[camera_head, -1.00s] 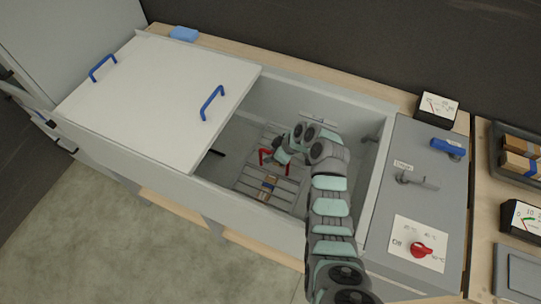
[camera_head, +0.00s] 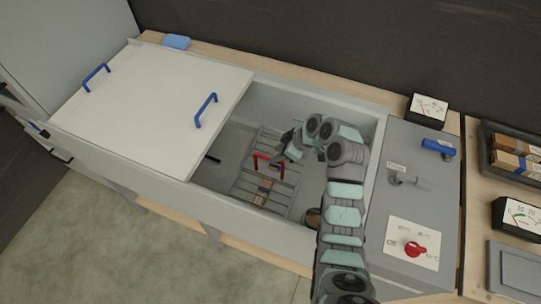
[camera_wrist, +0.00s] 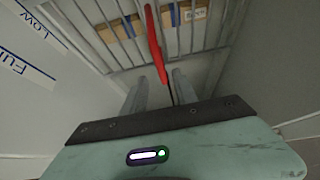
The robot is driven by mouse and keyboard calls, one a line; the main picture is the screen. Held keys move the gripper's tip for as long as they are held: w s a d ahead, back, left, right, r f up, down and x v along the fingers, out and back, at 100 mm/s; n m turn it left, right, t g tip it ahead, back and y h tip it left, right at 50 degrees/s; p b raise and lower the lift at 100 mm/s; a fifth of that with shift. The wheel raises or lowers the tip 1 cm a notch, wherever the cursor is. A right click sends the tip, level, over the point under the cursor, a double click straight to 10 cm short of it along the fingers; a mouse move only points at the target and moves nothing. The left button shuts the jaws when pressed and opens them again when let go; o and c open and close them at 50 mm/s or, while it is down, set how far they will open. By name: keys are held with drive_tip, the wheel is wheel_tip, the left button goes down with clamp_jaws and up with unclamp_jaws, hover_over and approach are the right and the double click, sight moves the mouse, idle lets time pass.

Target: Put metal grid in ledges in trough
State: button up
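The metal grid (camera_head: 282,187) is a slatted rack with a red handle (camera_head: 270,167), low inside the grey trough (camera_head: 300,104). In the wrist view, the grid's bars (camera_wrist: 122,25) run across the top and the red handle (camera_wrist: 154,40) reaches down towards my fingers. My gripper (camera_head: 283,150) is inside the trough, just right of the handle. In the wrist view, my gripper (camera_wrist: 160,85) has its fingers apart, with a gap around the handle's near end. I cannot tell whether the grid rests on the ledges.
Tan labelled blocks (camera_head: 264,191) show at the grid. A white lid (camera_head: 150,105) with blue handles covers the trough's left part. A brown round object (camera_head: 313,217) is in the trough beside my arm. A grey control panel (camera_head: 410,200) with a red knob (camera_head: 414,248) stands right.

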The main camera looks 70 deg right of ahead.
drive_tip(key=shift+v, duration=1.3)
